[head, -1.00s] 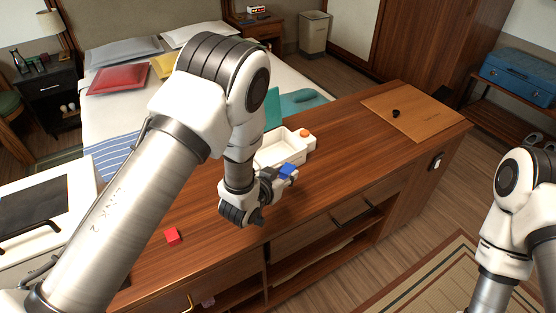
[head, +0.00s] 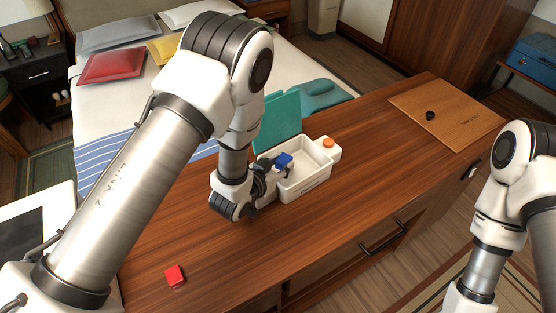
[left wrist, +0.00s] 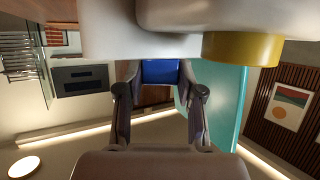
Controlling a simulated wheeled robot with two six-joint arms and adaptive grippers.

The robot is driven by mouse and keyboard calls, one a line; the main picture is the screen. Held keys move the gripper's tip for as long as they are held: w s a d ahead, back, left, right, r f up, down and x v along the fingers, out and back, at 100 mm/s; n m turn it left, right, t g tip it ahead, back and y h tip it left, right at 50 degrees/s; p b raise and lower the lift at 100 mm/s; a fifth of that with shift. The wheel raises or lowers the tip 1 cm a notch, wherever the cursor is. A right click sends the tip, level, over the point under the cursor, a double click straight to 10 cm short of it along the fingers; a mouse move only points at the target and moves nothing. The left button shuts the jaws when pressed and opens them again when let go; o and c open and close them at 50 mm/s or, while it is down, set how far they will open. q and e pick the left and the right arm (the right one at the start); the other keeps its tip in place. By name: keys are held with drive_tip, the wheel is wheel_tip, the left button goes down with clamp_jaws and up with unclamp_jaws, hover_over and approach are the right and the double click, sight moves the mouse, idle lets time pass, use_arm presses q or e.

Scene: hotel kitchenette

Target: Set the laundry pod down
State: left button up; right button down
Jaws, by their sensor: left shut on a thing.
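A small blue block, apparently the laundry pod (head: 284,160), is held in the fingertips of my left gripper (head: 279,168). In the left wrist view, the blue pod (left wrist: 160,72) sits between the two fingers (left wrist: 160,95). In the head view it appears at the left side of an open white bin (head: 305,190). I cannot tell whether it is above the bin or touching it. A red block (head: 175,276), also pod-like, lies on the counter at the front left. My right gripper is outside the view; only part of the right arm shows.
A wooden board (head: 450,120) with a small black knob-like thing (head: 430,115) lies at the counter's right. The wooden counter (head: 370,170) between is clear.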

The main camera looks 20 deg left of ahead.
use_arm(q)
drive_tip(key=shift+w+d+f, duration=0.1)
drive_tip(key=shift+w+f, duration=0.15)
drive_tip(key=shift+f, duration=0.1)
drive_tip(key=shift+w+f, duration=0.15)
drive_tip(key=shift+w, duration=0.05)
drive_tip(key=shift+s+a, duration=0.2)
drive_tip(key=shift+s, duration=0.2)
drive_tip(key=shift+w+d+f+b, duration=0.1)
drive_tip(key=shift+w+f+b, duration=0.2)
drive_tip(key=shift+f, duration=0.2)
drive_tip(key=o, duration=0.9)
drive_tip(key=shift+s+r, duration=0.1)
drive_tip(key=shift+s, duration=0.05)
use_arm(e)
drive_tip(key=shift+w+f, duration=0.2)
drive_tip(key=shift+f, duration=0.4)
